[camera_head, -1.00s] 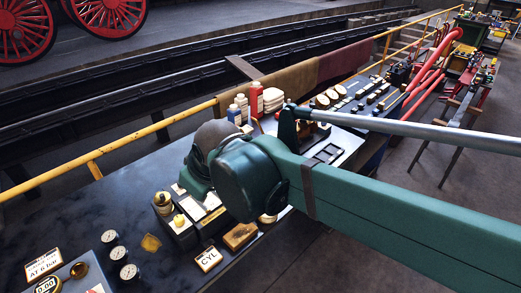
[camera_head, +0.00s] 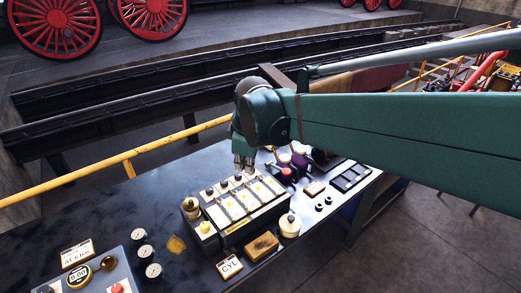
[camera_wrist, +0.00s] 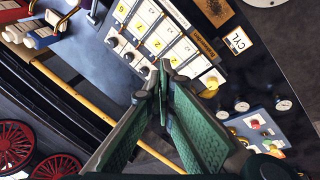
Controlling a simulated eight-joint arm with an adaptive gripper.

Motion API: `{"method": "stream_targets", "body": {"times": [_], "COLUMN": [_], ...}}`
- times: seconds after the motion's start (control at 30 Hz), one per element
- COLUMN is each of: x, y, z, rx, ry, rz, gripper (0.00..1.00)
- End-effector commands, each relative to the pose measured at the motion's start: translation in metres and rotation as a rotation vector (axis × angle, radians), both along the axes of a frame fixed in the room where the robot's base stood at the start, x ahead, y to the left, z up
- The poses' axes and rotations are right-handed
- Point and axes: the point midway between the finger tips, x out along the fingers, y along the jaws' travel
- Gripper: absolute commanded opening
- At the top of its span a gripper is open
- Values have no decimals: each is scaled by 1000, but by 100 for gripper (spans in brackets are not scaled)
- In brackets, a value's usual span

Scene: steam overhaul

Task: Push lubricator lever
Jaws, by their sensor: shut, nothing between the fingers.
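The lubricator (camera_head: 240,205) is a box with a row of white panels marked in yellow and a dark knob at the back end of each. It stands on the dark bench, and its panels also show in the wrist view (camera_wrist: 147,14). I cannot tell which part is its lever; one of the dark knobs (camera_wrist: 129,57) may be it. My gripper (camera_head: 244,167) points down over the back edge of the lubricator. In the wrist view its green fingers (camera_wrist: 158,78) are together and empty, close to the row of knobs. Whether they touch a knob cannot be told.
A CYL sign (camera_head: 229,267), a wooden block (camera_head: 262,247) and a round cream pot (camera_head: 289,225) stand in front. Gauges (camera_head: 145,253) and a control panel (camera_head: 95,278) lie left. Red and purple levers (camera_head: 290,165) stand right. A yellow rail (camera_head: 90,170) runs behind.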

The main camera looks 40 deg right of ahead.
Motion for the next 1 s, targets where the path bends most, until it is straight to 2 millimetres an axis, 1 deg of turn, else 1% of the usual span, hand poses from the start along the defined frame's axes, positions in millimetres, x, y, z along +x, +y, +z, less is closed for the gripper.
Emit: {"method": "stream_targets", "body": {"times": [0.03,0.43,1.0], "x": [4,26,45], "y": [-8,-63,-149], "z": [3,6,-2], "rx": [-7,-57,-78], "ry": [12,116,246], "rz": [19,218,511], "gripper": [0,0,0]}}
